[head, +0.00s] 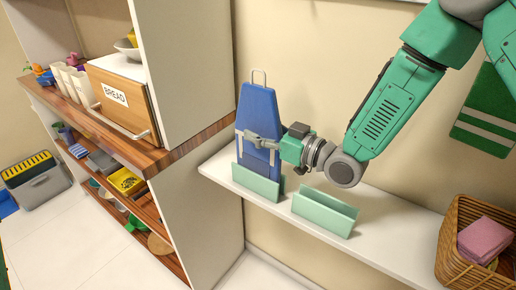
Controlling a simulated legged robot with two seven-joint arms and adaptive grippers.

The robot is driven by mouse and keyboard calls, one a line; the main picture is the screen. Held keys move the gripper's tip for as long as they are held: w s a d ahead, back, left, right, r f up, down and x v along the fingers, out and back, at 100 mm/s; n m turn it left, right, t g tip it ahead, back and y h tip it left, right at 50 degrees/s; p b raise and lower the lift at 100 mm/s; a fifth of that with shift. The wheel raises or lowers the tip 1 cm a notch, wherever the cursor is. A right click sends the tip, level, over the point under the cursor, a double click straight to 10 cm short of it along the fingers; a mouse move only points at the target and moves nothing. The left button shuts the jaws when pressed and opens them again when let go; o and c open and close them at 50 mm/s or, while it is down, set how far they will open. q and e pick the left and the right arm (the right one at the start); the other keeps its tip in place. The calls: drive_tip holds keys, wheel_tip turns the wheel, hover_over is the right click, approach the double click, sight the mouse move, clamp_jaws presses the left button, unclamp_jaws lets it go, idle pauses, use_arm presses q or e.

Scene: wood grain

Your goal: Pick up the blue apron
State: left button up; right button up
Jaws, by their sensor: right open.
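The blue apron (259,108) stands upright on the white shelf, with a pale loop at its top and its lower part behind a pale green holder (257,184). My right gripper (258,141) is in front of the apron at its middle height, with its fingers spread across the cloth. The fingers are open; whether they touch the cloth I cannot tell. My left gripper is not in view.
A second, empty green holder (324,211) stands to the right on the white shelf (391,227). A wicker basket (452,238) with pink cloths is at the far right. A wooden counter with a bread box (122,98) stands left of the apron.

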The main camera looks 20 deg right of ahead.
drive_tip(key=shift+s+a+r, duration=0.1)
drive_tip(key=shift+a, duration=0.05)
drive_tip(key=shift+c, duration=0.9)
clamp_jaws()
drive_tip(key=shift+d, duration=0.2)
